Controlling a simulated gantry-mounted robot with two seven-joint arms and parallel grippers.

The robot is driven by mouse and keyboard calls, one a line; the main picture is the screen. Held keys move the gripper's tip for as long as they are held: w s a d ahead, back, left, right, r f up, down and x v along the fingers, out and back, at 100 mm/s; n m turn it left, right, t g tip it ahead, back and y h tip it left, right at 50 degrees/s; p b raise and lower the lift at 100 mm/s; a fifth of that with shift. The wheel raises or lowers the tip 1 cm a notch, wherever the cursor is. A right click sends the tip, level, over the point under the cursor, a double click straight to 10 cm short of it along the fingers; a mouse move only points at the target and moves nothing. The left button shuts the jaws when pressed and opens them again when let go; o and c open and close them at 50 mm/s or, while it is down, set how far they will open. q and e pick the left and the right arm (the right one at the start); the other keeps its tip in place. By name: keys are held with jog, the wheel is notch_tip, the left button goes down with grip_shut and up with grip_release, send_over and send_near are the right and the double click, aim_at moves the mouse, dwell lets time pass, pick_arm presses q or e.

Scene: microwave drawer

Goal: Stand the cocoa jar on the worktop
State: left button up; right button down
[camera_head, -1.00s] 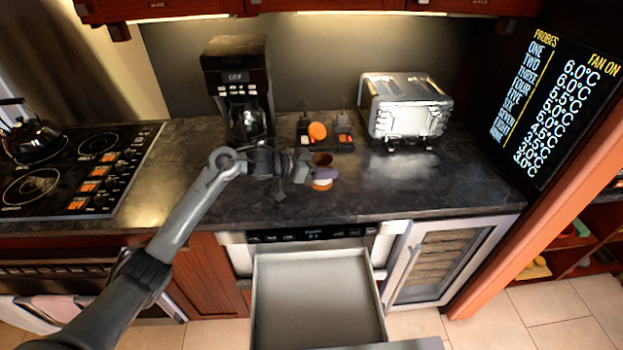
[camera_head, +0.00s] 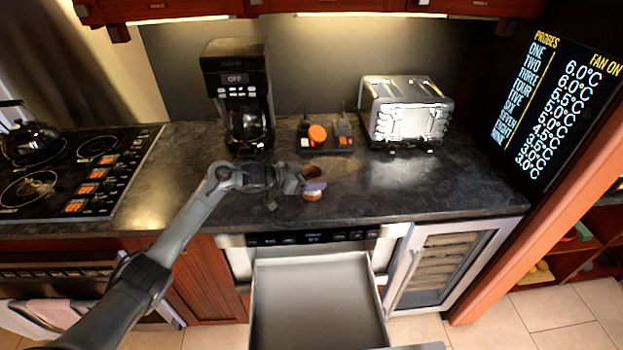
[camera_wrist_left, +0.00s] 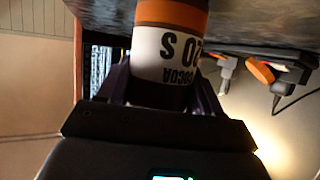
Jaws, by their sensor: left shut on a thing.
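The cocoa jar (camera_head: 313,172) is above or on the front middle of the worktop (camera_head: 400,190), with its brown top up. My left gripper (camera_head: 311,185) is shut around its middle from the left. In the left wrist view the jar (camera_wrist_left: 168,50) shows a white label reading COCOA and an orange and brown band, between the fingers of my left gripper (camera_wrist_left: 165,95). The jar looks about upright. My right gripper is not in view.
A coffee maker (camera_head: 240,95) and a toaster (camera_head: 405,108) stand at the back. Between them is a dark stand with an orange disc (camera_head: 317,133). An open drawer (camera_head: 317,300) juts out below the worktop. The worktop's right side is clear.

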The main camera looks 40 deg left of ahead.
pick_arm(q)
jog(key=o, duration=0.8)
jog(key=shift+f, duration=0.15)
jog(key=o, duration=0.5)
jog(key=shift+s+a+r, duration=0.1)
jog(key=shift+s+r, duration=0.05)
jog(key=shift+r, duration=0.1)
jog(key=p+v, duration=0.1)
jog(key=v, duration=1)
jog(key=shift+s+a+p, duration=0.1)
jog(key=shift+s+p, duration=0.2)
jog(key=shift+p, duration=0.05)
jog(key=shift+r, duration=0.1)
